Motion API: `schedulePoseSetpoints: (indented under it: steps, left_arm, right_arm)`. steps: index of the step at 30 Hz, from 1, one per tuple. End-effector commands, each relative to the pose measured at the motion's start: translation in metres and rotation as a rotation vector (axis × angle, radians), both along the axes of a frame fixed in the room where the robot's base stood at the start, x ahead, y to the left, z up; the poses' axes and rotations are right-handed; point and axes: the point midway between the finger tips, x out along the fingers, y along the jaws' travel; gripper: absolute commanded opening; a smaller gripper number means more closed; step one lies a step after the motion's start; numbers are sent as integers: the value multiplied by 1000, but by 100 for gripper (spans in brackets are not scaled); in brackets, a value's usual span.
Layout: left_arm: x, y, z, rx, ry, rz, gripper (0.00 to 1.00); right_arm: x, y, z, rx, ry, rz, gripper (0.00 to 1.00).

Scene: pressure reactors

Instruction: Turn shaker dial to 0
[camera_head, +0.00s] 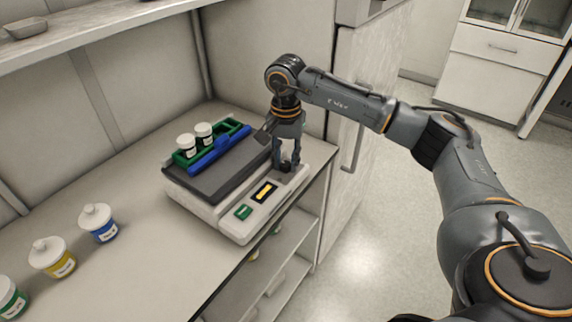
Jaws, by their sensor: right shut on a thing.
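The shaker (225,215) is a pale box with a dark top plate, standing on the bench near its front edge. Its front panel has a green switch (243,212) and a small display with a yellow reading (265,192), too small to read. My right gripper (287,168) points down at the right end of the panel and is shut on the dial there. The fingers hide most of the dial, so its setting cannot be seen. My left gripper is out of view.
On the shaker's plate are a green rack (233,127) with two white-capped vials (187,145) and a blue bar (216,150). Jars with green, yellow (52,257) and blue (98,222) labels stand at the left of the bench (150,235). A shelf (80,38) hangs above.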

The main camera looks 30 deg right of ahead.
Motion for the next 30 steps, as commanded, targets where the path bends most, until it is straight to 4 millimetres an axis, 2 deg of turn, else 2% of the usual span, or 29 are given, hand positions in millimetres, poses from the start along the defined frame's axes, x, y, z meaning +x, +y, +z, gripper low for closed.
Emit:
schedulePoseSetpoints:
  steps: [12, 30]
  left_arm:
    - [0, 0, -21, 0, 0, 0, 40]
    - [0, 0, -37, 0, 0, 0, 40]
  right_arm:
    - [1, 0, -1, 1, -4, 396, 0]
    - [0, 0, 0, -1, -2, 956, 0]
